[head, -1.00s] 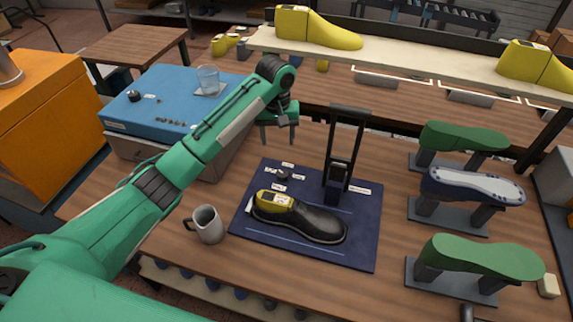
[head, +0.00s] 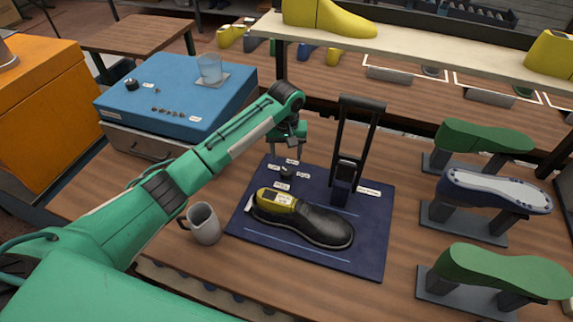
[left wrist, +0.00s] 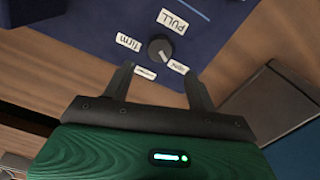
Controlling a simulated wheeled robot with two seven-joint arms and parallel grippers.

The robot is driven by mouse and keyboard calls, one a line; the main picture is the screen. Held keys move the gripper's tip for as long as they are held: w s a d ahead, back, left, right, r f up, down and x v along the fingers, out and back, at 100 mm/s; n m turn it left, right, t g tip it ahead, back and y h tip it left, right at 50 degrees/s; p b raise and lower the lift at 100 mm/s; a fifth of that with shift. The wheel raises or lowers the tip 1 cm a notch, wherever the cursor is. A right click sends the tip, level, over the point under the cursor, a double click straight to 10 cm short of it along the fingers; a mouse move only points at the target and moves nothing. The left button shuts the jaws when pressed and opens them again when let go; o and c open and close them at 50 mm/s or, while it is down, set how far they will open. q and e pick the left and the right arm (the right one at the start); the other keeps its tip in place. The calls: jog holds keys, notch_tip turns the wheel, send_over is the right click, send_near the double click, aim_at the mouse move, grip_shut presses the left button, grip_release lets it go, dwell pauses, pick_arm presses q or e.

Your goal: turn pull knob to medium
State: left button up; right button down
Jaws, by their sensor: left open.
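The pull knob (left wrist: 160,48) is a small dark round knob on the blue board. In the left wrist view its pale mark seems to point down-right, toward a small label. Labels around it read "PULL" and "firm"; the two nearer ones are too small to read surely. In the head view the knob (head: 286,173) sits at the back left of the board (head: 365,240). My left gripper (head: 287,153) is open and empty, above and just behind the knob. In the left wrist view its fingers (left wrist: 158,72) reach toward the knob, apart from it. My right gripper is not in view.
A black shoe on a yellow last (head: 310,222) lies in front of the knob. A black upright frame (head: 360,140) stands right of it. A grey mug (head: 205,224) stands left of the board. A blue-topped box (head: 165,95) is behind left. Green lasts on stands (head: 485,138) are at right.

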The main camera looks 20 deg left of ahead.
aim_at(286, 170)
pick_arm(q)
notch_tip(286, 170, down, 7)
jog(key=shift+f+p, duration=0.1)
jog(key=shift+p, duration=0.4)
jog(key=c, duration=1)
